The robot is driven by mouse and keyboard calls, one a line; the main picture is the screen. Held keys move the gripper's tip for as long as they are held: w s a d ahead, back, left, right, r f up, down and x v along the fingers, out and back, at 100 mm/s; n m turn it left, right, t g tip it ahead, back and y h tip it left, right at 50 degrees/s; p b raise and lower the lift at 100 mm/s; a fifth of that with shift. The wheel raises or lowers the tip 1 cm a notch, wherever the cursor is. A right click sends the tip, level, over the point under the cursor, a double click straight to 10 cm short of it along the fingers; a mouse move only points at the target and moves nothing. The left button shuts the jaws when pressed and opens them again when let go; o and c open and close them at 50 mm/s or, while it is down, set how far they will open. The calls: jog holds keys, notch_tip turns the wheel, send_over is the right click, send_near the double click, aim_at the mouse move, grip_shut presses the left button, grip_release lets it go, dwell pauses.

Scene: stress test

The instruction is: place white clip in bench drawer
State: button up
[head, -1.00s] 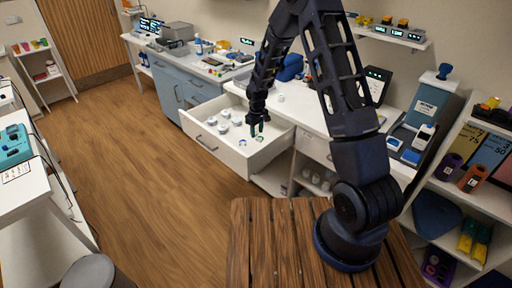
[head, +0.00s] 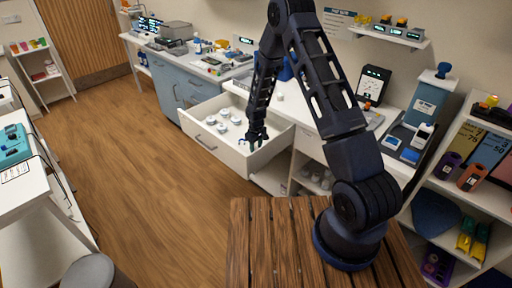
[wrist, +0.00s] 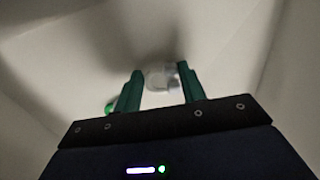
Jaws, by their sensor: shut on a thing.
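The white bench drawer (head: 220,155) is pulled open below the white bench top. My gripper (head: 254,145) is down inside its right part. In the wrist view my gripper (wrist: 160,88) has its two green fingers on either side of a small pale, partly clear thing (wrist: 158,75), taken to be the white clip, and is shut on it. The clip is blurred there, and in the head view my fingers hide it. I cannot tell whether it touches the drawer floor.
Several small white round items (head: 222,128) sit in the drawer's left part. A small green thing (wrist: 109,107) lies beside the left finger in the wrist view. The drawer walls are close around my gripper. A slatted wooden surface (head: 270,245) is in front.

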jog(key=shift+f, duration=0.15)
jog(key=o, duration=0.9)
